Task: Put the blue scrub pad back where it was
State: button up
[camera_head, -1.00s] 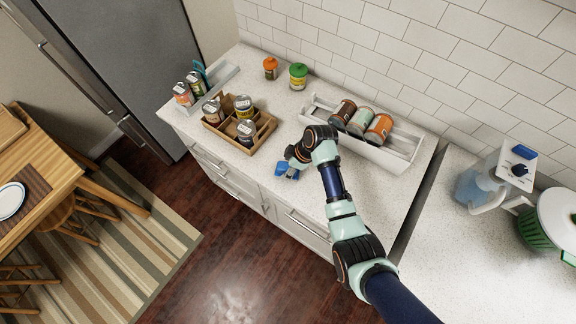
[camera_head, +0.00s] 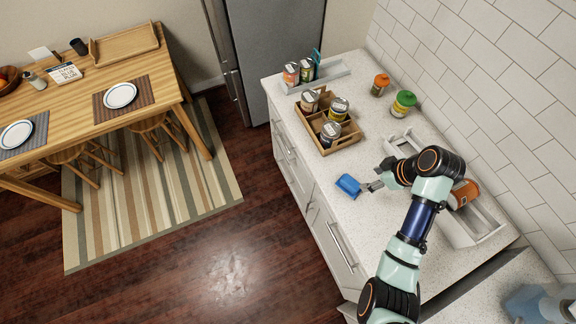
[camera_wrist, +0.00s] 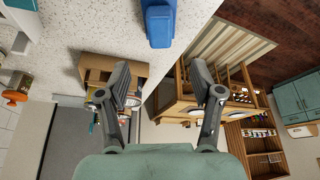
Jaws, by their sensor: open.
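The blue scrub pad (camera_head: 348,185) rests on the white speckled counter near its front edge, just in front of the wooden divided tray. It also shows at the top of the wrist view (camera_wrist: 158,22), partly cut off by the frame. My gripper (camera_head: 374,186) is low over the counter, just right of the pad in the head view. Its two fingers are spread in the wrist view (camera_wrist: 160,82) with nothing between them. Whether a fingertip touches the pad I cannot tell.
The wooden tray (camera_head: 345,144) holds several cans. A white bin (camera_head: 484,228) with cans stands behind my arm, partly hidden. A grey tray (camera_head: 341,69) with cans, an orange-lidded jar (camera_head: 380,85) and a green-lidded jar (camera_head: 403,104) stand farther back.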

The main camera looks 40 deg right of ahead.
jog(key=w+a+r+t+h, duration=0.1)
jog(key=w+a+r, duration=0.2)
jog(key=w+a, duration=0.3)
jog(key=w+a+r+t, duration=0.1)
jog(key=w+a+r, duration=0.3)
jog(key=a, duration=0.5)
jog(key=w+a+r+t+h, duration=0.1)
jog(key=w+a+r+t, duration=0.15)
jog(key=w+a, duration=0.4)
jog(key=s+a+r+m+t, duration=0.1)
jog(key=a+r+t, duration=0.1)
jog(key=a+r, duration=0.3)
jog(key=s+a+r+t+y, duration=0.1)
jog(key=a+r, duration=0.4)
jog(key=a, duration=0.8)
jog(key=shift+r+m+t, duration=0.35)
jog(key=shift+r+m, duration=0.05)
